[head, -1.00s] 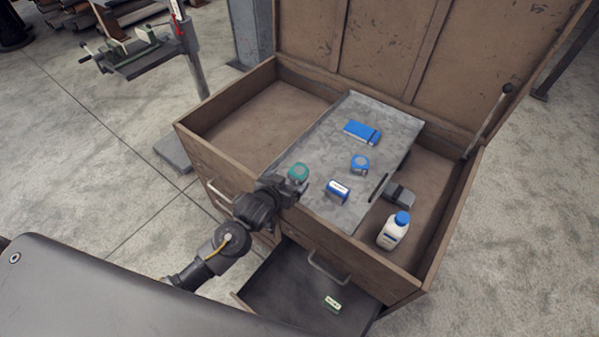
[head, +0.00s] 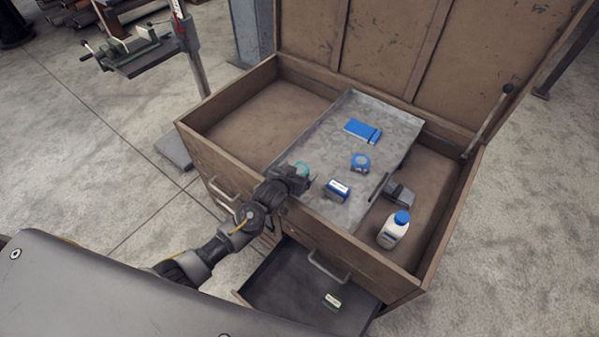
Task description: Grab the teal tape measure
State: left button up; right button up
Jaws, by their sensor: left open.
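The teal tape measure (head: 302,168) lies on the grey metal tray (head: 378,133) in the open wooden chest, near the tray's left front edge. Only its upper part shows; my left gripper covers the rest. My left gripper (head: 303,182) is open, with its fingers over or right in front of the tape measure. I cannot tell whether they touch it or stand around it. My right gripper is not in view.
On the tray lie a blue-and-white item (head: 337,190), a blue round tape (head: 360,162) and a blue box (head: 362,131). A drawer (head: 290,285) is pulled out below. The left compartment (head: 255,125) is empty.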

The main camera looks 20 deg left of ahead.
pick_arm(q)
jog(key=shift+c, duration=0.5)
jog(key=c, duration=1.2)
jog(key=shift+c, duration=0.4)
jog(key=shift+r, duration=0.15)
